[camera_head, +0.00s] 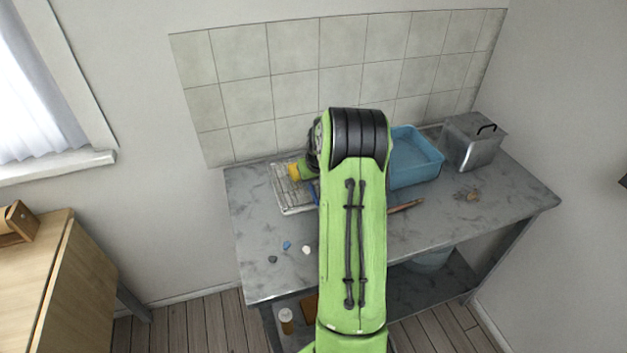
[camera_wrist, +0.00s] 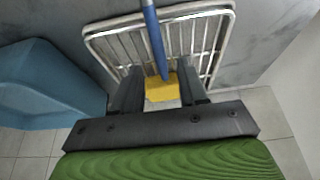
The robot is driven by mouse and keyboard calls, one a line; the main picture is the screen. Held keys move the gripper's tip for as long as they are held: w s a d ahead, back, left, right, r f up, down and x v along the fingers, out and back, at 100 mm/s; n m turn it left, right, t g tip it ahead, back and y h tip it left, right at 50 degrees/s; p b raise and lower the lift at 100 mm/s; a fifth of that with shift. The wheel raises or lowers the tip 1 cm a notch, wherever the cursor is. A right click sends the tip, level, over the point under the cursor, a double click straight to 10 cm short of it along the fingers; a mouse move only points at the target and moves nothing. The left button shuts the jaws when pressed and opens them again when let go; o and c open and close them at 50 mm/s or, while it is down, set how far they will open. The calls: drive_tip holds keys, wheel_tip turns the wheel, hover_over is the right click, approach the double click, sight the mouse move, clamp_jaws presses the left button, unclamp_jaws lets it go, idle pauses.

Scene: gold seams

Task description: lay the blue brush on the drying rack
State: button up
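The blue brush shows its long blue handle (camera_wrist: 155,40) and a yellow block (camera_wrist: 161,87) at one end in the wrist view. My gripper (camera_wrist: 162,82) has its two dark fingers on either side of the yellow block, which fills the gap between them. The wire drying rack (camera_wrist: 103,43) lies behind the brush; I cannot tell whether the brush touches it. In the head view the rack (camera_head: 287,201) sits at the table's back left. The yellow end (camera_head: 294,172) shows above it, and my arm hides most of the handle.
A blue basin (camera_head: 415,160) stands right of the rack, and it is close beside my gripper in the wrist view (camera_wrist: 45,80). A metal box (camera_head: 473,145) stands at the back right. Small pebbles (camera_head: 287,245) lie at the front left. A brown stick (camera_head: 407,207) lies mid-table. Tiled wall (camera_head: 290,95) rises behind.

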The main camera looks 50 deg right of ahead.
drive_tip(key=shift+r, duration=0.25)
drive_tip(key=p+v, duration=0.2)
drive_tip(key=v, duration=1)
drive_tip(key=s+a+r+n, duration=0.1)
drive_tip(key=a+r, duration=0.3)
drive_tip(key=a, duration=0.5)
drive_tip(key=s+a+r+n, duration=0.15)
drive_tip(key=a+r, duration=0.25)
drive_tip(key=a, duration=0.5)
drive_tip(key=s+a+n+t+y, duration=0.1)
drive_tip(key=s+a+n+y, duration=0.1)
drive_tip(key=s+a, duration=1.2)
drive_tip(key=shift+s+a+r+n+t, duration=0.4)
drive_tip(key=shift+s+n, duration=0.25)
drive_tip(key=shift+s, duration=0.45)
